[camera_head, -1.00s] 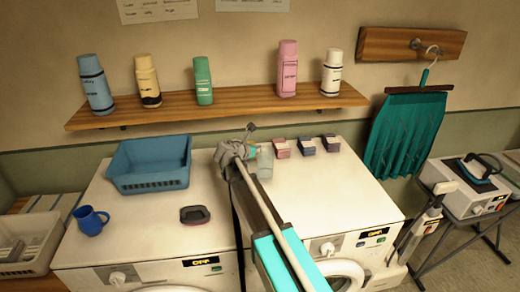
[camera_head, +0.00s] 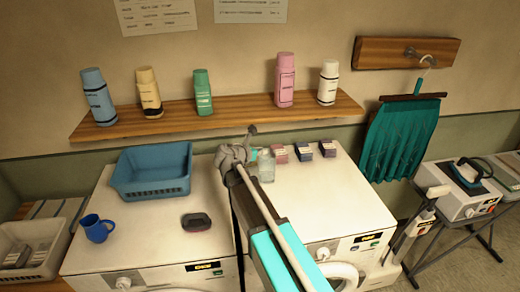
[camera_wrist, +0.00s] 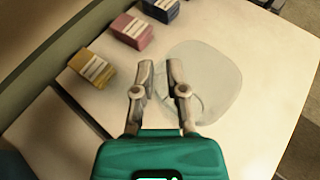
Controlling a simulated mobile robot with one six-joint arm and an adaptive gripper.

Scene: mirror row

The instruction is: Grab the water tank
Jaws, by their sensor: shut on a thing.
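The water tank (camera_head: 266,166) is a clear, see-through container on the top of the right washing machine, near its back left part. In the wrist view it shows as a pale rounded shape (camera_wrist: 215,80) with a thin curved handle line near my fingers. My gripper (camera_wrist: 160,72) is shut on the tank at its near edge, the two fingers a little apart with the tank's side between them. In the head view my gripper (camera_head: 253,155) reaches the tank from the left, partly hidden by my own wrist. Whether the tank is lifted cannot be told.
A blue basket (camera_head: 150,190), a blue mug (camera_head: 96,228) and a dark soap-like item (camera_head: 196,222) sit on the left machine. A bottle shelf (camera_head: 220,112) hangs above.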

